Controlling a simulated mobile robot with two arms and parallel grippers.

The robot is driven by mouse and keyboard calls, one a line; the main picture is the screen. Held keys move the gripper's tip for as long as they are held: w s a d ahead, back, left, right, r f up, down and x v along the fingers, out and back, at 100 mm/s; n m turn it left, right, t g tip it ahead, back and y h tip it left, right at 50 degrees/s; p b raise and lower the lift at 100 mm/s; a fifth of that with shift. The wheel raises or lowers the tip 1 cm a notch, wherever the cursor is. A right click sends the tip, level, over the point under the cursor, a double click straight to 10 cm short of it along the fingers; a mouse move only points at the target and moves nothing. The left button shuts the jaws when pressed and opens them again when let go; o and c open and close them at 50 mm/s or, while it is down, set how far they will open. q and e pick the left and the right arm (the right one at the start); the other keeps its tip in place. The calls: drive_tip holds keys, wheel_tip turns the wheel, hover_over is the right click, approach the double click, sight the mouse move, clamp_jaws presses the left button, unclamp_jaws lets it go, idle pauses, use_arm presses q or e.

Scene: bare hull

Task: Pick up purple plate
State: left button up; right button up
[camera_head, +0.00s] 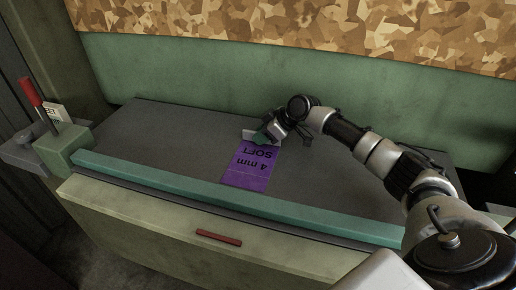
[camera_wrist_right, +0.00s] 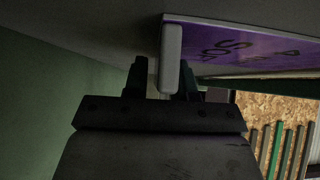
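The purple plate (camera_head: 250,170), printed "4 mm SOFT", lies on the dark grey bench top, with a pale grip bar (camera_head: 248,135) along its far edge. In the right wrist view the purple plate (camera_wrist_right: 240,45) spans the upper right and its pale bar (camera_wrist_right: 171,60) hangs towards the gripper. My right gripper (camera_head: 263,138) is at the plate's far edge. In the wrist view its fingers (camera_wrist_right: 164,80) stand apart on either side of the bar, with a visible gap at the left finger. Contact at the right finger is unclear. My left gripper is not in view.
The bench top (camera_head: 150,130) is otherwise clear, with a teal front rail (camera_head: 220,194). A device with a red handle (camera_head: 31,91) stands at the left end. A cabinet front with a red pull (camera_head: 218,238) is below. A green wall (camera_head: 200,70) stands behind.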

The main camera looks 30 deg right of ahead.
clamp_jaws()
drive_tip(key=shift+w+r, duration=0.1)
